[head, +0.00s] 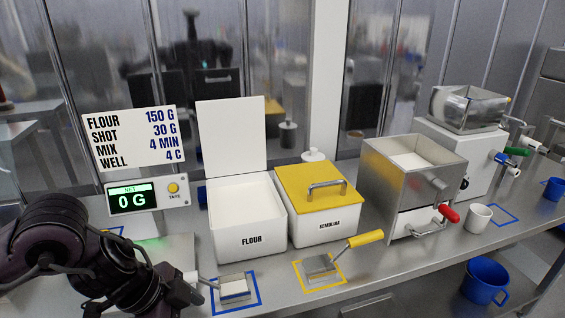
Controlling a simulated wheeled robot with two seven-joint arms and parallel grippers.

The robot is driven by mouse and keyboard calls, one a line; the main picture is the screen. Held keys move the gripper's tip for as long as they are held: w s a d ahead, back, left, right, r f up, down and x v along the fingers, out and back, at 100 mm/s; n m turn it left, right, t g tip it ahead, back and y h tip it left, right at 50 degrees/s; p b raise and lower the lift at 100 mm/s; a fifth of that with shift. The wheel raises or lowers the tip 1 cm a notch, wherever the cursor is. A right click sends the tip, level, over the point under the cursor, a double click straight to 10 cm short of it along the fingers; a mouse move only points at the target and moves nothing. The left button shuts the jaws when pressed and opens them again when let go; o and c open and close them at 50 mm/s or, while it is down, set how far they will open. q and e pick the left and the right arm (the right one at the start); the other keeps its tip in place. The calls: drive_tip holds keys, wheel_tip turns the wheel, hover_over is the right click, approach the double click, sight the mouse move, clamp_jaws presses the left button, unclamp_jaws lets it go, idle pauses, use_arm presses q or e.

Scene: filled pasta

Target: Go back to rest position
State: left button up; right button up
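My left arm comes in from the lower left. Its gripper (186,290) is low beside a small metal scoop (235,288) in a blue outlined square. The scoop's handle runs left toward my gripper. I cannot tell whether the fingers touch or hold the handle, as the arm hides most of it. My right gripper is not in view.
The open flour bin (250,240) and the yellow-lidded semolina bin (320,222) stand behind. A yellow-handled scoop (320,266) lies in a yellow square. A scale display (132,198) reads 0 G. Right are a metal mixer (385,190), white cup (478,218) and blue bucket (485,283).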

use_arm(q)
drive_tip(key=w+d+r+t+h, duration=0.1)
drive_tip(key=w+d+t+h, duration=0.15)
drive_tip(key=d, duration=0.55)
drive_tip(key=w+d+r+t+h, duration=0.2)
drive_tip(key=d+t, duration=0.2)
drive_tip(key=d, duration=0.4)
drive_tip(key=a+f+n+t+y, duration=0.2)
drive_tip(key=a+f+n+y, duration=0.4)
drive_tip(key=a+n, duration=0.35)
drive_tip(key=s+a+f+n+g+y, duration=0.3)
drive_tip(key=s+a+f+n+g, duration=0.3)
drive_tip(key=s+a+f, duration=0.55)
wheel_tip(320, 180, down, 31)
drive_tip(key=s+m+g, duration=0.2)
drive_tip(key=s, duration=0.1)
drive_tip(key=s+a+f+g, duration=0.1)
drive_tip(key=s+a+f, duration=0.1)
drive_tip(key=s+f, duration=1.4)
drive_tip(key=s, duration=0.2)
drive_tip(key=shift+s+a+f, duration=0.3)
drive_tip(key=shift+a+f, duration=0.05)
